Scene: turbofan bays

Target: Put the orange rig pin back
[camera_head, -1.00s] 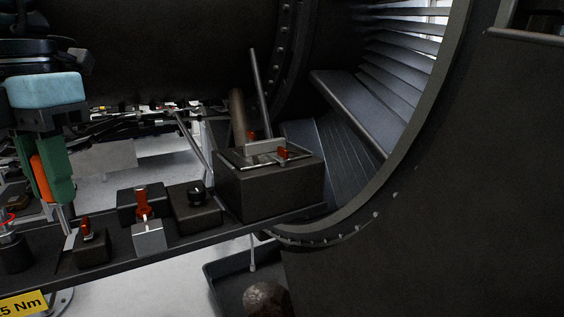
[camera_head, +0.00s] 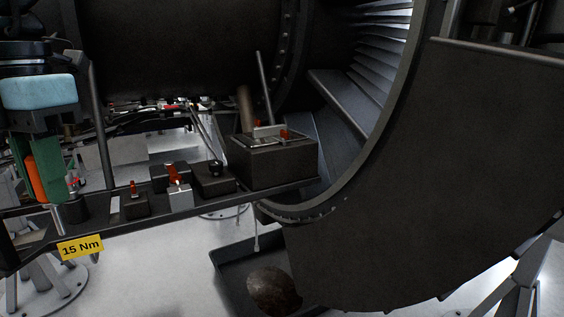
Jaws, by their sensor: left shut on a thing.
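The orange rig pin (camera_head: 37,178) is at the far left of the head view, with its orange body upright and a silver shank below it. My left gripper (camera_head: 40,172), with green fingers under a pale blue body, is shut on the pin. The shank's lower end appears in front of the left part of the dark shelf (camera_head: 145,218). I cannot tell whether it touches the shelf or anything on it. The gripper and pin hide part of the shelf behind them. My right gripper is not in view.
Small dark blocks with red levers (camera_head: 134,187) stand along the shelf, and a larger dark box (camera_head: 274,162) stands at its right end. A yellow "15 Nm" label (camera_head: 80,248) is on its front. A black tray (camera_head: 233,278) with a round dark object (camera_head: 272,288) lies below. A large dark curved panel (camera_head: 430,180) fills the right.

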